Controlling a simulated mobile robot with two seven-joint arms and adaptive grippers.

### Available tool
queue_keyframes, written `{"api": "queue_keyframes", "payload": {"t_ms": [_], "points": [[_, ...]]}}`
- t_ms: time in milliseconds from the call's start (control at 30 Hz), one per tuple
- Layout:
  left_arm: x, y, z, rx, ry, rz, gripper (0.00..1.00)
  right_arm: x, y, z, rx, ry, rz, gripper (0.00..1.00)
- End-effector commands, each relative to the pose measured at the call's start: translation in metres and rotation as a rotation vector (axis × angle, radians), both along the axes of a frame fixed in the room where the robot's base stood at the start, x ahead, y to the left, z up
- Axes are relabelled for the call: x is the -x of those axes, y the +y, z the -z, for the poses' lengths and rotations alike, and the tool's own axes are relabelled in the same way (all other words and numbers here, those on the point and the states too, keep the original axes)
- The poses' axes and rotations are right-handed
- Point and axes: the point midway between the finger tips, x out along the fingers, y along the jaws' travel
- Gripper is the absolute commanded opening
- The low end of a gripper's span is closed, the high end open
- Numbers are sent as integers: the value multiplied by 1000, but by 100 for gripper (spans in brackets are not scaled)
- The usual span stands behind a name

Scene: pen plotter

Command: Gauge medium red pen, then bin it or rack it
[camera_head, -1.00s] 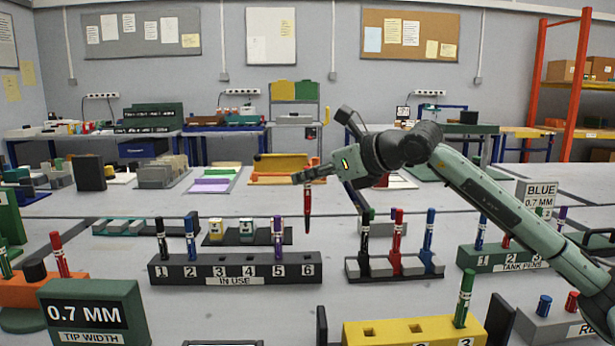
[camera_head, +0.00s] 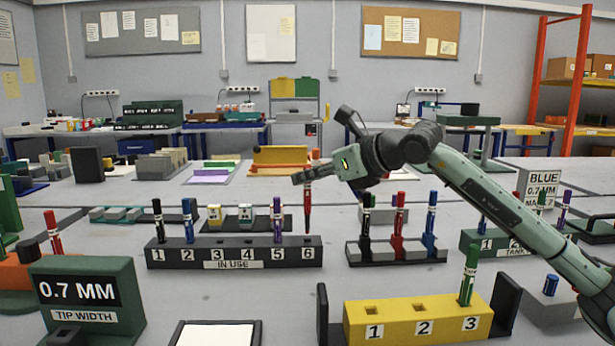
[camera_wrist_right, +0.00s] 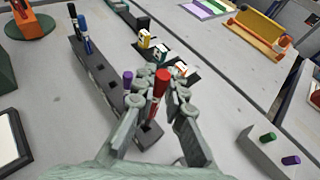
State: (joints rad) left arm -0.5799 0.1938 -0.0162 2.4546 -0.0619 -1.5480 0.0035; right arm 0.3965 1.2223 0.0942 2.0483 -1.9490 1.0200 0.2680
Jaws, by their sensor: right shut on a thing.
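My right gripper (camera_head: 312,180) is shut on a red pen (camera_head: 308,207), held upright. In the right wrist view the red pen (camera_wrist_right: 160,84) stands between the fingertips (camera_wrist_right: 165,90). The pen's lower end is at slot 6 of the black IN USE rack (camera_head: 270,262); I cannot tell whether it is in the slot or just above it. The rack's black, blue and purple pens stand in slots 1, 2 and 5. A green block marked 0.7 MM TIP WIDTH (camera_head: 100,318) stands at front left. My left gripper is not in view.
A second rack (camera_head: 370,258) with black, red and blue pens stands right of the IN USE rack. A yellow block (camera_head: 395,325) holds a green pen in slot 3. Another red pen (camera_head: 53,235) stands at the left. A white-topped pad (camera_head: 215,334) lies in front.

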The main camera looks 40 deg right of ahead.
Motion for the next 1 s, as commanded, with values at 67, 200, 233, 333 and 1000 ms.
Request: {"api": "queue_keyframes", "payload": {"t_ms": [67, 200, 233, 333, 1000], "points": [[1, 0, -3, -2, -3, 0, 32, 0, 0, 2, 0, 0, 0, 0], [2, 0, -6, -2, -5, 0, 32, 0, 0, 2, 0, 0, 0, 0], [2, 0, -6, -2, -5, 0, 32, 0, 0, 2, 0, 0, 0, 0], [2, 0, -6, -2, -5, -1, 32, 0, 0, 2, 0, 0, 0, 0], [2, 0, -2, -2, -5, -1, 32, 0, 0, 2, 0, -1, 0, 0]]}}
